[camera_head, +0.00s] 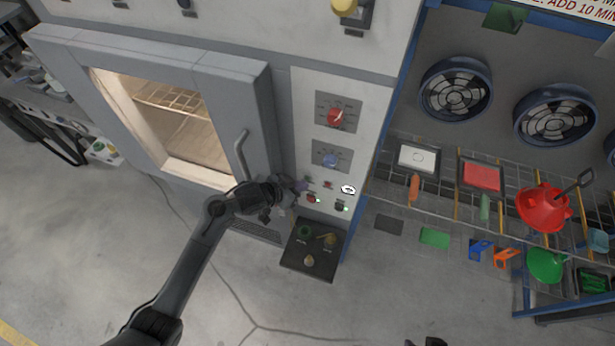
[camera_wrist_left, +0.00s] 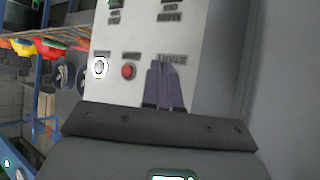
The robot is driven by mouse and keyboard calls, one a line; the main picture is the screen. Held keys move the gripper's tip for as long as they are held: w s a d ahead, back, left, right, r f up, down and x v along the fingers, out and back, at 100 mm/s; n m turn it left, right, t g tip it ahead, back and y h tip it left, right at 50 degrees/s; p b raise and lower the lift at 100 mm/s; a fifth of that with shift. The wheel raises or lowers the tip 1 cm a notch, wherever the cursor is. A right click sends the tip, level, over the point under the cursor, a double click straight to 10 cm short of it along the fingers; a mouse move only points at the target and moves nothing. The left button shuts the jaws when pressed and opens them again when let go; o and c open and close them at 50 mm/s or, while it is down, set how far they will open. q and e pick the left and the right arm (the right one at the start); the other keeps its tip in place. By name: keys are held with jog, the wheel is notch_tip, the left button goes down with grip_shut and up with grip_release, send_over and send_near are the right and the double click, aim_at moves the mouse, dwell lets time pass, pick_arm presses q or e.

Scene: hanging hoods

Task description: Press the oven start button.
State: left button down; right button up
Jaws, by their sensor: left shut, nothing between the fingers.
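The oven (camera_head: 180,75) stands at the upper left with its window lit. Its control panel (camera_head: 305,100) is on the right side of its front. My left gripper (camera_head: 302,185) is shut and empty at the lower part of this panel. In the left wrist view its closed fingertips (camera_wrist_left: 163,66) cover the spot below the upside-down START label (camera_wrist_left: 172,57). The start button itself is hidden behind the fingers, and I cannot tell whether they touch it. A red button (camera_wrist_left: 128,71) is beside the fingers, and it also shows in the head view (camera_head: 328,184).
A white round knob (camera_head: 348,189) sits right of the red button. A dark box with knobs (camera_head: 312,264) juts out below. The oven door handle (camera_head: 241,155) is close to my left wrist. Wire shelving (camera_head: 450,190) stands right.

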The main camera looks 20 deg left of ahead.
pick_arm(q)
jog(key=shift+s+a, duration=0.1)
jog(key=shift+s, duration=0.05)
jog(key=s+p, duration=0.3)
jog(key=s, duration=0.2)
dwell(0.6)
jog(key=shift+s+p, duration=0.15)
jog(key=shift+p, duration=0.15)
dwell(0.4)
